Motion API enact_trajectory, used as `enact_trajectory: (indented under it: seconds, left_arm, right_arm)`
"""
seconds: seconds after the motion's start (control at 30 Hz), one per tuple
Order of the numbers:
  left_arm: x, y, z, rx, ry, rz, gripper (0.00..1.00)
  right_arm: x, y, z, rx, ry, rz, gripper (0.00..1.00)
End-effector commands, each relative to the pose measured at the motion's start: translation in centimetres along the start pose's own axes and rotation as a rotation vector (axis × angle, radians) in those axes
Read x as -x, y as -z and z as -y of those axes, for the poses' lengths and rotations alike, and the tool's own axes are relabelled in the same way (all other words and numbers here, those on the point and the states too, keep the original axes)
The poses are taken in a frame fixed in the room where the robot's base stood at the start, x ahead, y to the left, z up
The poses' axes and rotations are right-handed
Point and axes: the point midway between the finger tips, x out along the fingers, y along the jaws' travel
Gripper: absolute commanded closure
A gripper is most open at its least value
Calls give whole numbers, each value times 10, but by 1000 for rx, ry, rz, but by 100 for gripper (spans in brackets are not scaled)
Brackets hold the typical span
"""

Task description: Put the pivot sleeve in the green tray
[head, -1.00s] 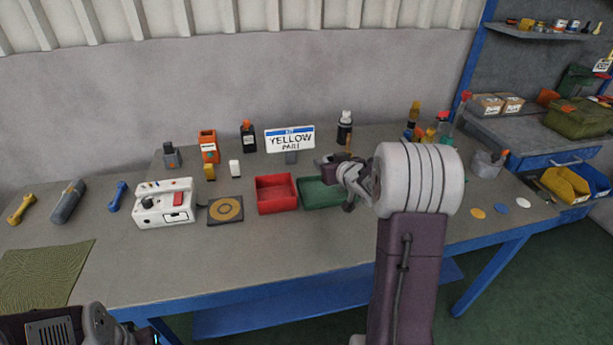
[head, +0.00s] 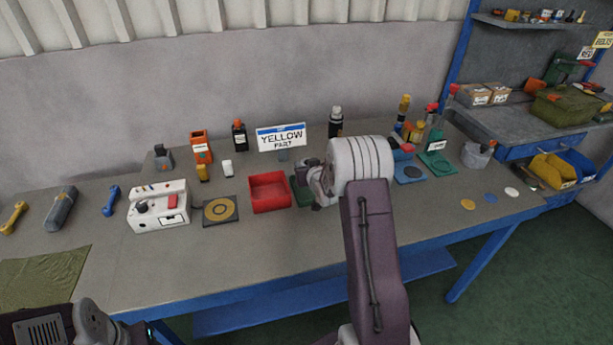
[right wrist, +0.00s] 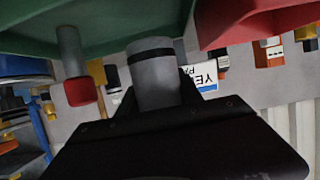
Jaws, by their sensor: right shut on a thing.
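My right gripper (head: 317,199) is over the green tray (head: 301,188) in the head view, and my wrist hides most of that tray. In the right wrist view the dark gripper body fills the bottom and is shut on a grey cylinder with a black band (right wrist: 153,78), which looks like the pivot sleeve. The cylinder's far end overlaps the green tray (right wrist: 110,22) in the picture; I cannot tell its height above the tray. The sleeve cannot be made out in the head view. My left gripper is out of view; only part of the left arm shows.
A red tray (head: 269,192) stands just left of the green one. A sign reading YELLOW PART (head: 281,137) stands behind. The front of the table is clear.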

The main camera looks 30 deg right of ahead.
Motion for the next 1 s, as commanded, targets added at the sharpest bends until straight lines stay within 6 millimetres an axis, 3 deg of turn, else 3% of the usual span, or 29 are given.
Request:
enact_trajectory:
  seconds: [0.13,0.33,0.77,0.8,0.83,0.87,1.0]
  left_arm:
    - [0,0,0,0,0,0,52]
    - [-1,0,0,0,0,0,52]
    - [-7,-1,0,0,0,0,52]
    - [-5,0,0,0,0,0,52]
    - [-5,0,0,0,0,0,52]
    - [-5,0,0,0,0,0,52]
    - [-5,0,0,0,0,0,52]
  right_arm:
    - [-3,-3,2,0,1,0,100]
    - [-15,-34,1,0,0,1,100]
    - [-19,-42,1,0,0,-2,100]
    - [-18,-41,1,0,0,0,47]
    - [-18,-41,1,0,0,0,38]
    - [-18,-41,1,0,0,0,36]
    - [-18,-41,1,0,0,0,36]
